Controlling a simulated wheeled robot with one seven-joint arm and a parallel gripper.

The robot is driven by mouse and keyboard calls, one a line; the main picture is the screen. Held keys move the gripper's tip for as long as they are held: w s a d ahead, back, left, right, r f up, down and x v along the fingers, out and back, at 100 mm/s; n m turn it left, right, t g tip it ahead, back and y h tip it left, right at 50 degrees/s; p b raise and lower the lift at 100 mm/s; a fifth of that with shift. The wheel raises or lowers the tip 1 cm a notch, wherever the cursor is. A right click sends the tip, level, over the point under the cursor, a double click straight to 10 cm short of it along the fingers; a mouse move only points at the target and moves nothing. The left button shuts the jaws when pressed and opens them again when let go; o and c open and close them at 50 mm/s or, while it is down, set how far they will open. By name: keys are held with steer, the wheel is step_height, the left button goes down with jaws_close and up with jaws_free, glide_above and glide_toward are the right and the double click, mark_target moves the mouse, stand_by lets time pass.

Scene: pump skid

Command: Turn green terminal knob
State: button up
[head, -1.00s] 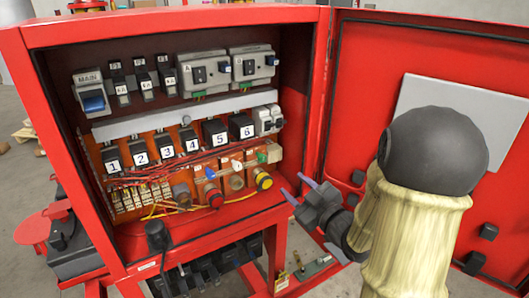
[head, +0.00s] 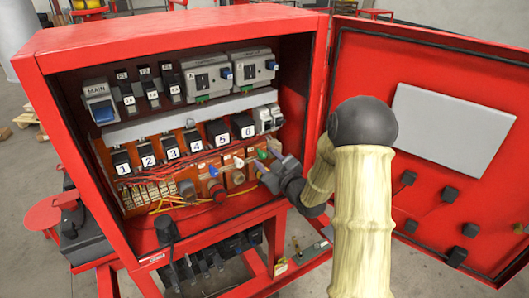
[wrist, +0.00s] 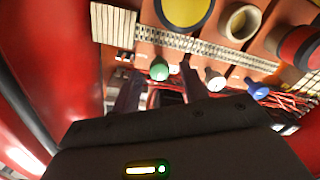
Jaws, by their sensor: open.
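The small green terminal knob (head: 262,154) is at the right end of a row of knobs low inside the red cabinet. In the wrist view the green knob (wrist: 159,68) shows between and just beyond the two fingers. My gripper (head: 269,164) is inside the cabinet's lower right, its fingers pointing at the terminal row. In the wrist view my gripper (wrist: 157,82) is open and empty, one finger on each side of the green knob. I cannot tell whether a finger touches it.
A white knob (wrist: 215,82) and a blue knob (wrist: 257,90) sit beside the green one. A yellow button (wrist: 185,10), a beige button (wrist: 243,22) and a red button (wrist: 300,48) are close by. Red wires (head: 150,175) run along the row. The open cabinet door (head: 430,150) stands to the right.

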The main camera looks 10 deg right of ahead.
steer(key=shift+x, duration=0.8)
jaws_close()
